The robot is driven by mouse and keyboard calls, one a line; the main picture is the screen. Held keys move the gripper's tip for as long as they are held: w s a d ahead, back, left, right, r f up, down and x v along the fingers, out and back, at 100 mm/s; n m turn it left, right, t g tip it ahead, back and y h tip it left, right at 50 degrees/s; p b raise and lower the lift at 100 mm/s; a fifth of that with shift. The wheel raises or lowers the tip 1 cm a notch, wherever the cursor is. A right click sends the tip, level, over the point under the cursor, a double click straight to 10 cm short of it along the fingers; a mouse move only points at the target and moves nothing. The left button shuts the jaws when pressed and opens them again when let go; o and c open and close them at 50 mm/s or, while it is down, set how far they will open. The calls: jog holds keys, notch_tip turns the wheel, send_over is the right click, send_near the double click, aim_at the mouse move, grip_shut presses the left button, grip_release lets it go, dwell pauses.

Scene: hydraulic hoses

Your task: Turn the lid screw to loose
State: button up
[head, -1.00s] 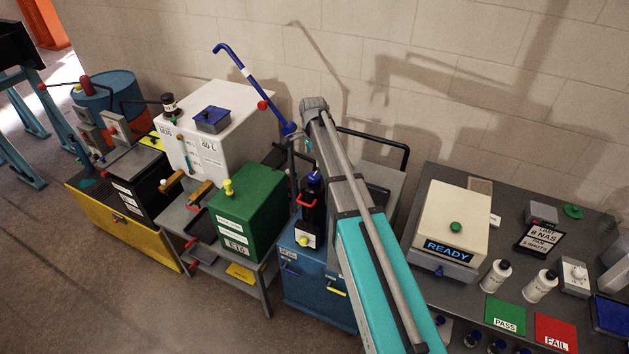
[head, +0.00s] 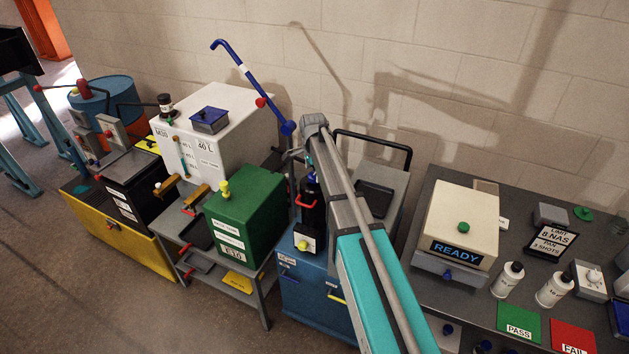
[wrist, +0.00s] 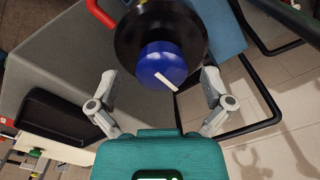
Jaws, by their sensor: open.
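The lid screw is a blue round knob (wrist: 162,64) with a white line, on top of a black cylindrical housing (wrist: 128,37). In the head view the black housing (head: 311,213) stands upright on a blue cabinet, and its blue top (head: 309,182) is partly visible beside my arm. My gripper (wrist: 160,78) is open in the wrist view, one finger on each side of the blue knob, with visible gaps. I cannot tell how deep the fingers sit relative to the knob. In the head view my gripper (head: 299,153) is partly hidden above the housing.
A red handle (wrist: 102,17) projects beside the housing. A tall blue pipe (head: 255,88) rises close to my wrist. A black-railed cart (head: 384,160) stands behind my arm. A green box (head: 245,215) is left, and a grey bench (head: 436,195) with a READY device (head: 455,225) is right.

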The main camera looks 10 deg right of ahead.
jog(key=shift+f+b, duration=0.35)
jog(key=shift+f, duration=0.25)
jog(key=shift+c, duration=0.3)
jog(key=c, duration=1.1)
